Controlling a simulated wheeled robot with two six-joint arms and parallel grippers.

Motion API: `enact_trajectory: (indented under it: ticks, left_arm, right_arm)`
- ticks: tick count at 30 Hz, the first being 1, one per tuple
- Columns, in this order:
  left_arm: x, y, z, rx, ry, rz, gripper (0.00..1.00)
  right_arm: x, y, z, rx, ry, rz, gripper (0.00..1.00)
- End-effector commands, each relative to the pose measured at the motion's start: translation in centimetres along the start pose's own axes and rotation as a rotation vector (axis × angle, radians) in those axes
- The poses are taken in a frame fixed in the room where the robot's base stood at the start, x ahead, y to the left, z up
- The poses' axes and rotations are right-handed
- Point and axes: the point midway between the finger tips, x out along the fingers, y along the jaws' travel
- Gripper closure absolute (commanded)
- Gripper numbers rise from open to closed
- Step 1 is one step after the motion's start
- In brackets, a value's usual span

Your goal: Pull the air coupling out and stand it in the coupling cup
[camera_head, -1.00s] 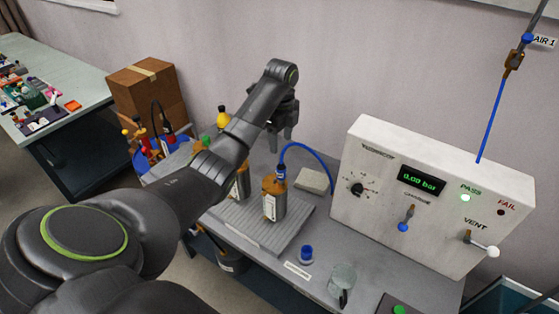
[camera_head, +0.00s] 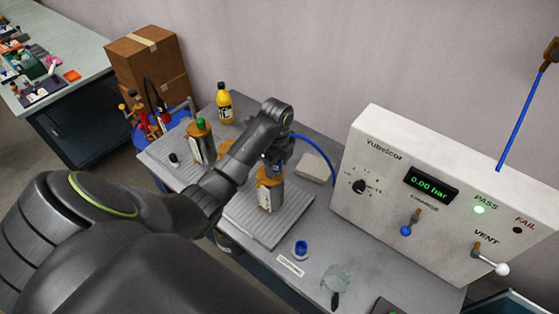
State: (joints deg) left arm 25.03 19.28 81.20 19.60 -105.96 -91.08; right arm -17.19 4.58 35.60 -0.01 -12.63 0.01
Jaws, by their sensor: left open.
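A brown bottle (camera_head: 266,196) with a pale label stands upright on the ribbed grey tray (camera_head: 262,232). The blue air coupling (camera_head: 279,171) sits at its top, mostly hidden by my left gripper. The blue hose (camera_head: 318,150) curves from behind the gripper towards the tester. My left gripper (camera_head: 277,166) points down right over the bottle top, with open jaws at the coupling; whether the fingers touch it is unclear. The small blue coupling cup (camera_head: 301,249) stands on the table in front of the tray and looks empty. My right gripper is not in view.
The white tester (camera_head: 385,220) with a lit green PASS lamp stands at the right. A clear glass beaker (camera_head: 338,277) is near the front edge. Behind my arm are a green-capped bottle (camera_head: 200,143) and a yellow bottle (camera_head: 225,104). A pale block (camera_head: 313,168) lies behind the tray.

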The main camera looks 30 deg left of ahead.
Motion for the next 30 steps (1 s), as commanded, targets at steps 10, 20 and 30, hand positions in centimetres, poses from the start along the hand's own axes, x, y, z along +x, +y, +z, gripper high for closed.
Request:
enact_trajectory:
  ticks: [10,20,30]
  left_arm:
    - [0.08,0.04,-0.02,0.001,0.000,-0.001,0.57]
    - [0.08,0.04,0.01,0.000,0.000,0.000,0.74]
    - [0.11,0.07,0.02,0.000,0.000,0.001,1.00]
  right_arm:
    - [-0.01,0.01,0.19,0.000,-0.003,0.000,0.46]
    - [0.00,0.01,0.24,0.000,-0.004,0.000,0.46]
    - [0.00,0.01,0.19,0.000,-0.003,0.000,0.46]
